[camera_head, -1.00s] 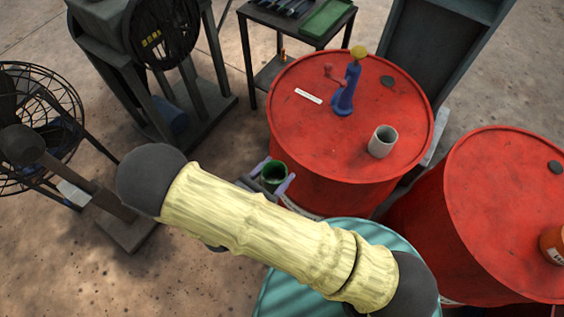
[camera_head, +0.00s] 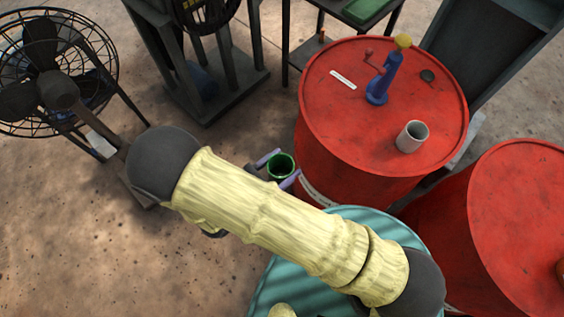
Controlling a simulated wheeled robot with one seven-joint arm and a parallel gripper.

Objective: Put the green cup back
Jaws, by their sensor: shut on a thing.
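The green cup (camera_head: 281,166) is between the two purple fingers of my gripper (camera_head: 279,168). My gripper is shut on it and holds it upright, with its open top showing. Cup and gripper are in the air, left of the nearer red drum (camera_head: 340,120) and lower in the picture than its top. My pale yellow arm crosses the lower middle of the view and hides part of the floor and of my wrist.
A second red drum (camera_head: 520,210) is at right. A fan (camera_head: 55,75) stands at left. Bare floor lies at lower left.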

